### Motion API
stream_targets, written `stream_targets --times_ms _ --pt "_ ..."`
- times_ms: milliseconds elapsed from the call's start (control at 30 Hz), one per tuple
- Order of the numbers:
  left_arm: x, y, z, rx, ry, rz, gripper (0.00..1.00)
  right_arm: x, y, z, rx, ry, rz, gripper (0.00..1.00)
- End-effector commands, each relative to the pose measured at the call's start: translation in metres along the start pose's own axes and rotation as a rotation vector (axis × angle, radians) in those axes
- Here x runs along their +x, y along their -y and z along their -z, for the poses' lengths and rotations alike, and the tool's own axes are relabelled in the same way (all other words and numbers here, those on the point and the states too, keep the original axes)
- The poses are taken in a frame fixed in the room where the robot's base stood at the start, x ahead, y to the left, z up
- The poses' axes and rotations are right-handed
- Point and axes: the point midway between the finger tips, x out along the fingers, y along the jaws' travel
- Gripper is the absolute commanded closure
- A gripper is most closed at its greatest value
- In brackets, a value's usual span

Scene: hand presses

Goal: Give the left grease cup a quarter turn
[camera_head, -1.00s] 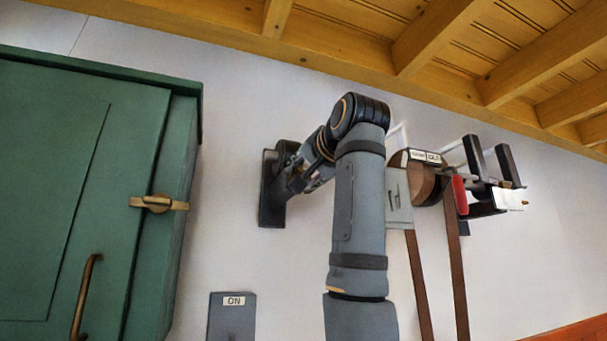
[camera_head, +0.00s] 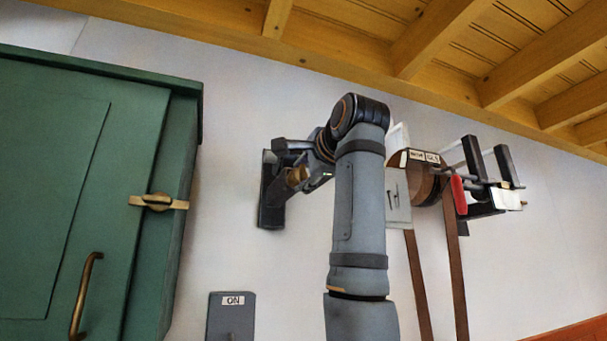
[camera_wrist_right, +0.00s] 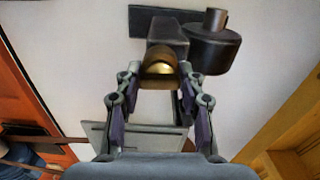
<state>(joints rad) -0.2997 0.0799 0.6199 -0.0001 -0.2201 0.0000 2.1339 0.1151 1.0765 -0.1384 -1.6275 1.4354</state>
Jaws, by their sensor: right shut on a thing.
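The left grease cup is a rounded brass piece (camera_head: 297,175) on a dark wall bracket (camera_head: 270,205), left of my right arm. In the right wrist view the brass cup (camera_wrist_right: 160,67) sits between the fingertips, in front of a dark block. My right gripper (camera_wrist_right: 158,78) is shut on the cup, one finger on each side. In the head view the gripper (camera_head: 304,176) is partly covered by my own wrist. Turn marks on the cup are too small to tell. My left gripper is in neither view.
A wooden pulley (camera_head: 423,178) with brown belts and a red-handled shaft stands right of my arm. A dark cylinder (camera_wrist_right: 214,48) sits close beside the cup. A green cabinet (camera_head: 70,190) fills the left; an ON switch plate (camera_head: 231,318) is below.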

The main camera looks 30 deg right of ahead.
Motion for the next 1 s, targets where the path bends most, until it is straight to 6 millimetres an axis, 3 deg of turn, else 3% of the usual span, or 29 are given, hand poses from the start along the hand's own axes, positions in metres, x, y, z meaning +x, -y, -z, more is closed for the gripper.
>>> stream_targets --times_ms 733,767,900,1000 --pt "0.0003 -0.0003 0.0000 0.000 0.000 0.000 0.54 -0.0003 0.0003 0.0002 0.082 0.000 0.002 0.92" --pt "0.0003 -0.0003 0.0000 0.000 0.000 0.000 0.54 -0.0003 0.0003 0.0002 0.082 0.000 0.002 0.58" --pt "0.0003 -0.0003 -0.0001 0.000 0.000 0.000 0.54 -0.0002 0.0002 0.0001 0.082 0.000 0.001 0.40" --pt "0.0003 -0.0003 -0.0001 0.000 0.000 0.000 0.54 -0.0002 0.0000 0.0001 0.081 0.000 0.001 0.40"
